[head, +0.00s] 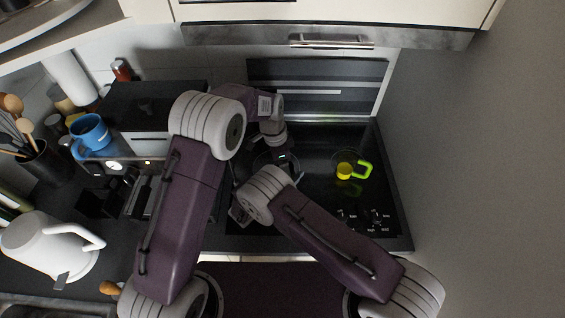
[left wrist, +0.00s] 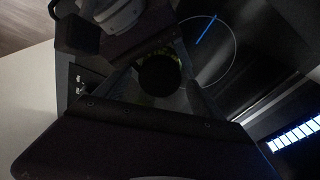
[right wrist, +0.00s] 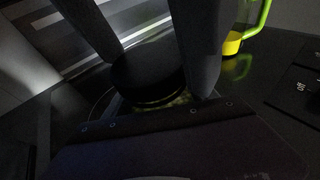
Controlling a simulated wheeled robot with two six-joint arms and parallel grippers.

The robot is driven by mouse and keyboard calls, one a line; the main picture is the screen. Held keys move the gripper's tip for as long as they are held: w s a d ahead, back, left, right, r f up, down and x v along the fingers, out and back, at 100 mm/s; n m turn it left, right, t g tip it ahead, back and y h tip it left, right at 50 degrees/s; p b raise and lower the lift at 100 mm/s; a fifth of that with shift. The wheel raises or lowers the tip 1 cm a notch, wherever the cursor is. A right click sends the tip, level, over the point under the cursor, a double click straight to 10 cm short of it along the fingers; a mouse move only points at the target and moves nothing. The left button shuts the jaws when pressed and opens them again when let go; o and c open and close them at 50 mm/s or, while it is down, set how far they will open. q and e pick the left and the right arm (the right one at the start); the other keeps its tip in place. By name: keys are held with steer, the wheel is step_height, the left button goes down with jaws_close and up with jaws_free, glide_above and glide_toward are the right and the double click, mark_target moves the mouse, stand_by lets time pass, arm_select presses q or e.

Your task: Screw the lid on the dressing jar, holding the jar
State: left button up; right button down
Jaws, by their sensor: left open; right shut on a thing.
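The dressing jar shows in the right wrist view as a glass rim with greenish contents (right wrist: 160,103), under a round black lid (right wrist: 148,72). In the left wrist view the lid (left wrist: 158,74) is a dark disc with a thin greenish edge around it. Whether it is seated fully is too dark to tell. My right gripper (right wrist: 158,85) is shut on the jar, its fingers on either side. My left gripper (left wrist: 155,90) is open, its fingers apart around the lid. In the head view my arms hide most of the jar.
A white kettle (head: 45,245), a blue mug (head: 90,135) and a utensil holder (head: 40,165) stand at the left. A handled cabinet (head: 330,41) overhangs the back.

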arm_select(q)
steer(key=shift+r, duration=2.3)
steer(key=shift+c, duration=1.4)
steer(key=n, duration=0.4)
steer(key=shift+s+a, duration=0.1)
steer(key=shift+s, duration=0.1)
steer(key=n, duration=0.3)
steer(key=shift+s+a+n, duration=0.1)
steer(key=shift+n, duration=0.2)
steer(key=n, duration=0.6)
steer(key=shift+a+r+y, duration=0.2)
steer(key=shift+r+y, duration=0.05)
steer(key=shift+y, duration=0.05)
steer(key=n, duration=0.6)
steer(key=shift+a+r+g, duration=0.15)
steer(key=shift+r+g, duration=0.15)
steer(key=n, duration=0.6)
steer(key=shift+r+n+y, duration=0.3)
steer(key=shift+r, duration=0.1)
steer(key=n, duration=0.2)
steer(key=shift+r+n, duration=0.15)
steer(key=shift+n, duration=0.15)
steer(key=n, duration=0.4)
steer(key=shift+w+r+y, duration=0.2)
steer(key=shift+r+y, duration=0.1)
steer(key=shift+r, duration=0.1)
steer(key=shift+w+d+r, duration=0.15)
steer(key=shift+d+r, duration=0.1)
steer(key=shift+d, duration=0.55)
